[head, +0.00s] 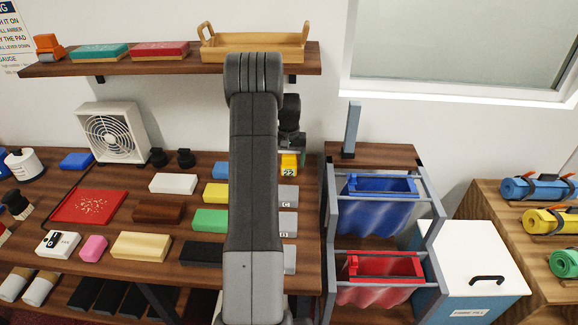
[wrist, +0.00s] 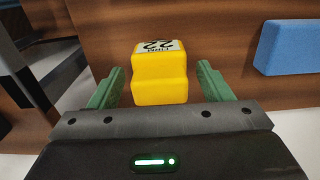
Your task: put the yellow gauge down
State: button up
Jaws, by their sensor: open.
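The yellow gauge (wrist: 160,78) is a small stepped block with a white label on top reading 22. In the wrist view it sits on the brown wooden counter between the two green fingers of my gripper (wrist: 160,90), with a gap on each side. The fingers are open and apart from it. In the head view the gauge (head: 289,163) shows just right of my arm, near the counter's right end, and my gripper (head: 294,147) is just above it, partly hidden by my arm.
A blue block (wrist: 290,47) lies near the gauge. Grey lettered plates (head: 289,195) sit in front of it. A shelf with a wooden tray (head: 255,42) hangs above. Right of the counter stand blue (head: 375,215) and red bags (head: 380,290) in a frame.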

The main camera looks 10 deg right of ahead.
notch_tip(320, 180, up, 6)
jog(key=shift+f+b, duration=0.25)
jog(key=shift+b, duration=0.1)
jog(key=shift+a, duration=0.15)
